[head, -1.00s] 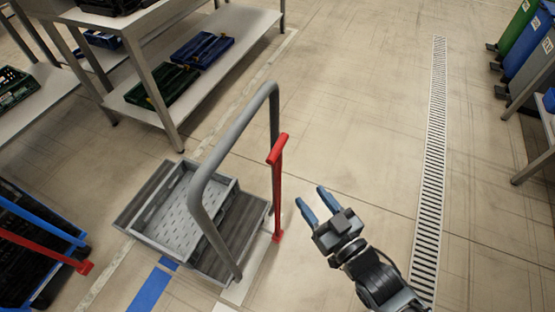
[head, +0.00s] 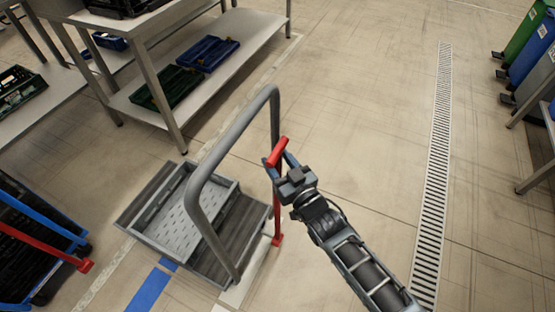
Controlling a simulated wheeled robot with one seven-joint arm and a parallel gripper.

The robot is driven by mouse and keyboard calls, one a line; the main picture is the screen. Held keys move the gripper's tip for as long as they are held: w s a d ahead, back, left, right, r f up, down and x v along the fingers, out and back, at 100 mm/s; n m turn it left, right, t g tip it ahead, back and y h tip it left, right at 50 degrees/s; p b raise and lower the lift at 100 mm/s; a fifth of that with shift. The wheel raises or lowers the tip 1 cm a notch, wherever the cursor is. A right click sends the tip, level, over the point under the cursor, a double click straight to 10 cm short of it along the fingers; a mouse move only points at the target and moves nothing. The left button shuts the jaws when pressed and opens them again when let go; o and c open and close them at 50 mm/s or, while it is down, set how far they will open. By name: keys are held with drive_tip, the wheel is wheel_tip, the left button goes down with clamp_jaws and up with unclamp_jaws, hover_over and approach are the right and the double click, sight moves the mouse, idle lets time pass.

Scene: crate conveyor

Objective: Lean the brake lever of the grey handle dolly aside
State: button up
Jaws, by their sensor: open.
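The grey handle dolly (head: 262,215) stands at the centre left, with its tall grey tube handle (head: 200,190) upright. Its red brake lever (head: 277,227) stands roughly upright at the dolly's right side, with a short red crossbar (head: 278,152) on top. My gripper (head: 277,164) is at the upper part of the lever, just below the crossbar. Its blue fingers are open and seem to lie on either side of the lever. The lever's middle is partly hidden by the gripper. I cannot tell whether the fingers touch it.
A grey crate (head: 190,217) sits on the dolly. A second dolly with a blue handle (head: 40,212) and a red lever (head: 84,265) stands at the lower left. A metal table (head: 185,100) with crates is behind. The floor to the right is clear up to a drain grate (head: 436,170).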

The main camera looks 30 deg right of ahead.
drive_tip(key=shift+w, duration=0.2)
clamp_jaws()
idle(0.4)
